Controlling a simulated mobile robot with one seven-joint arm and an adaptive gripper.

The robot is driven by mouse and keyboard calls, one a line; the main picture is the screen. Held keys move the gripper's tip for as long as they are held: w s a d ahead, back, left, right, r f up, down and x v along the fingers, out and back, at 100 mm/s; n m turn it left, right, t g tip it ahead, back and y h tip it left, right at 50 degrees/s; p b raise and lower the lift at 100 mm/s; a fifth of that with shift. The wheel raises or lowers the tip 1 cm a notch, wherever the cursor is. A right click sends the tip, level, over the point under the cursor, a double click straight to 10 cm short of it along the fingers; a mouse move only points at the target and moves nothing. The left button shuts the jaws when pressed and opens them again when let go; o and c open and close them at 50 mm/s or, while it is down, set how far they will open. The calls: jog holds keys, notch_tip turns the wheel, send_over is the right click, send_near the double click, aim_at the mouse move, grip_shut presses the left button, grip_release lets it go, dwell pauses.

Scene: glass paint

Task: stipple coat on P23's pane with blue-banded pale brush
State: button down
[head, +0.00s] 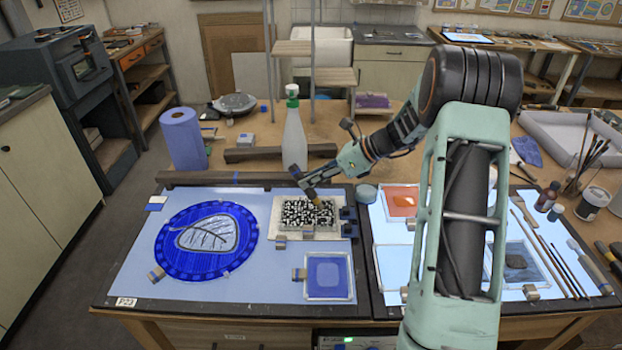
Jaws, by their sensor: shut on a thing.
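The label P23 (126,302) sits at the front left corner of the left work board. On that board lies a round, deep blue pane (179,271) with a pale leaf drawn in dark lines. A framed blue pane (328,277) lies nearer the front.
A blue paper roll (183,139), a green-capped bottle (294,130) and dark wooden bars (280,154) stand behind. Brushes (563,262), jars (594,203) and an orange pane (402,202) are on the right. My arm hides part of the right board.

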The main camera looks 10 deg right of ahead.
dwell(0.5)
jog(key=shift+r+p, duration=0.5)
jog(key=shift+r, duration=0.55)
jog(key=shift+r, duration=0.1)
jog(key=shift+r, duration=1.9)
jog(key=shift+r, duration=0.1)
